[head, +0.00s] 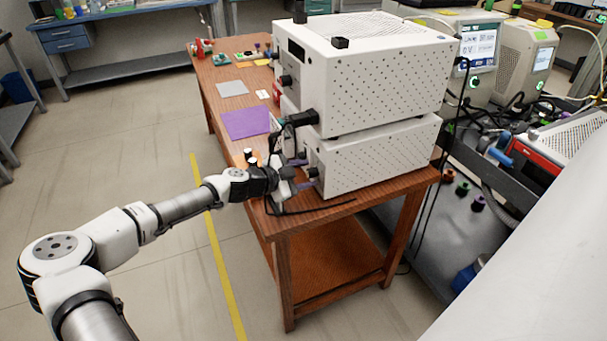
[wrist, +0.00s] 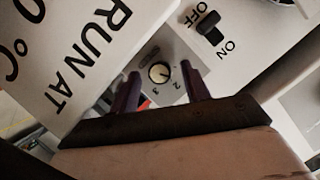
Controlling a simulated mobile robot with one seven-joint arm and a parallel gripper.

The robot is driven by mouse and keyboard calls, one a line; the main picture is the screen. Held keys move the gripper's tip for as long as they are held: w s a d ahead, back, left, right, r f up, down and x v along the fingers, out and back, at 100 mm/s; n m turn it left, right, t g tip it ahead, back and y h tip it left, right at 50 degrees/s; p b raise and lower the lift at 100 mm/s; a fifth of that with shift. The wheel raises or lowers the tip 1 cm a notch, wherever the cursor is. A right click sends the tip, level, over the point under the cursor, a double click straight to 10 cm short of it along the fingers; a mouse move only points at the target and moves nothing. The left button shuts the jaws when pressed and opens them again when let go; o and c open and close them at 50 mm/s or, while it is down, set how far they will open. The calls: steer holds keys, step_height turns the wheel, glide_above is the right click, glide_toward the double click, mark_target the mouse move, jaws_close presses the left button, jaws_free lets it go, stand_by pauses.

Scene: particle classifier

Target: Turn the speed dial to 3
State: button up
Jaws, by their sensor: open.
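The speed dial (wrist: 158,72) is a small round pale knob with a dark rim on a grey panel in the wrist view. Printed digits, among them 2 and 3, show below it; which digit its mark points at is too small to tell. My gripper (wrist: 161,69) is open, with one purple finger on each side of the dial. I cannot tell whether the fingers touch it. In the head view my gripper (head: 292,182) is at the front of the lower white box (head: 375,158), near the table's corner. The dial is not clear there.
A black rocker switch (wrist: 210,27) marked OFF and ON sits above right of the dial. A second white box (head: 375,80) is stacked on the lower one. Black connectors jut from the front. A purple mat (head: 245,123) lies farther back on the wooden table (head: 325,205).

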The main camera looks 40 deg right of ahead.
steer(key=b+v, duration=0.2)
steer(key=v, duration=1.2)
